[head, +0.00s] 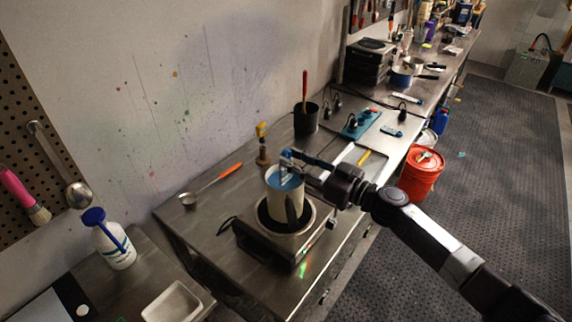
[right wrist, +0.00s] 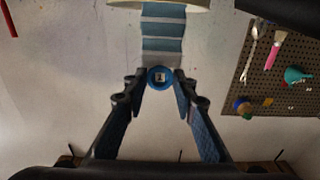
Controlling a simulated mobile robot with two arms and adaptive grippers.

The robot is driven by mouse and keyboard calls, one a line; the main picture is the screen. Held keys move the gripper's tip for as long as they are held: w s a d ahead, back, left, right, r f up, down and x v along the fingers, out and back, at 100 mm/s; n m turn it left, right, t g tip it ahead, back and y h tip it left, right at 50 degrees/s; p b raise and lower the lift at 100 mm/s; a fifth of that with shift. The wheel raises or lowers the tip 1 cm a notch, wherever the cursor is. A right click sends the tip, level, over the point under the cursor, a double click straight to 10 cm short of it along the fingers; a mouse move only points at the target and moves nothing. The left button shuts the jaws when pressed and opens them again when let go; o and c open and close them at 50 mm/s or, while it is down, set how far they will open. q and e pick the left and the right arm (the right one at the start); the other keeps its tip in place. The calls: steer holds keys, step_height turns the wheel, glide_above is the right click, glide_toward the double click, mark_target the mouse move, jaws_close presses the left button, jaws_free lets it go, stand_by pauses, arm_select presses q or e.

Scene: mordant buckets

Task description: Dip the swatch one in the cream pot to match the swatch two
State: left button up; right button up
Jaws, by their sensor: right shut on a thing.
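The cream pot (head: 287,205) stands on a hot plate and holds blue liquid. My right gripper (head: 290,157) is over the pot's mouth. In the right wrist view, my right gripper (right wrist: 160,82) is shut on the blue round end of a banded blue-and-pale strip, which I take as swatch one (right wrist: 163,35). The strip reaches towards the pot's cream rim (right wrist: 160,3); its far end is hidden there. A small blue-and-white strip (head: 391,131) lies on the bench further back. I cannot tell if it is swatch two. My left gripper is not in view.
The hot plate (head: 275,239) sits on the metal bench. A red bucket (head: 420,176) is on the floor beside the bench.

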steer(key=shift+r, duration=2.45)
